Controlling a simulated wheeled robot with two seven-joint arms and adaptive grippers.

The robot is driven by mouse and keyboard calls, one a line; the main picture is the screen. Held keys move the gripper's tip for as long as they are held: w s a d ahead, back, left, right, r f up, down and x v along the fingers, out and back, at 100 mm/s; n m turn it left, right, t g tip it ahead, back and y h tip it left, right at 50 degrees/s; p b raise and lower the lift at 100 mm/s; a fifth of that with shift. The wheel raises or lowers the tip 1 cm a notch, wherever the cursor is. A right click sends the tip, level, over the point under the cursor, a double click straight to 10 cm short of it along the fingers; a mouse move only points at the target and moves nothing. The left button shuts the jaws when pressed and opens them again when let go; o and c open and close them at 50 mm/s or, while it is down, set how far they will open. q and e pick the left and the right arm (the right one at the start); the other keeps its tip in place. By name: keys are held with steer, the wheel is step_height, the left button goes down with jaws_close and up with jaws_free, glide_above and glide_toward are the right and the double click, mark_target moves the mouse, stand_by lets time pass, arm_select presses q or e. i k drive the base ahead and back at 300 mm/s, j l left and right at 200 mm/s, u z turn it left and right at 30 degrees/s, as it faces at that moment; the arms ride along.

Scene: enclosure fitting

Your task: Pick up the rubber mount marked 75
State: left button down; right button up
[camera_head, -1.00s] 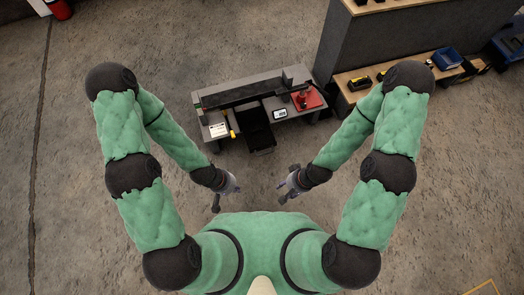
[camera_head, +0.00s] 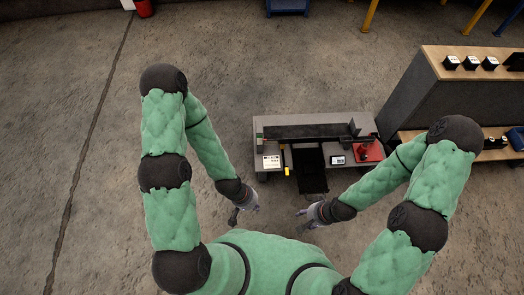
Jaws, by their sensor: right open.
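I cannot make out a rubber mount marked 75. Several small dark blocks with pale tops (camera_head: 471,63) stand on the wooden shelf top at the right, but any markings are too small to read. My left gripper (camera_head: 234,217) hangs above the floor in front of the workbench, and its jaw opening cannot be made out. My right gripper (camera_head: 300,220) is open and empty above the floor, apart from the bench. Both grippers are far from the shelf.
A shelf unit (camera_head: 425,95) with wooden tops stands at the right, with a blue bin (camera_head: 517,138). The floor (camera_head: 110,190) at the left is clear.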

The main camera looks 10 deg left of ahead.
mark_target(489, 64)
steer(key=i+j, duration=0.2)
steer(key=j, duration=0.15)
steer(key=i+l, duration=0.2)
steer(key=l, duration=0.3)
steer(key=i+l+z, duration=0.15)
steer(key=l, duration=0.35)
steer(key=i+l, duration=0.25)
steer(key=l, duration=0.2)
steer(key=i+l+z, duration=0.1)
steer(key=l, duration=0.4)
steer(key=i+l+z, duration=0.1)
steer(key=i+l, duration=0.2)
steer(key=l, duration=0.15)
steer(key=i+l, duration=0.25)
steer(key=l, duration=0.2)
steer(key=i+l+z, duration=0.1)
steer(key=i+l, duration=0.15)
steer(key=l, duration=0.15)
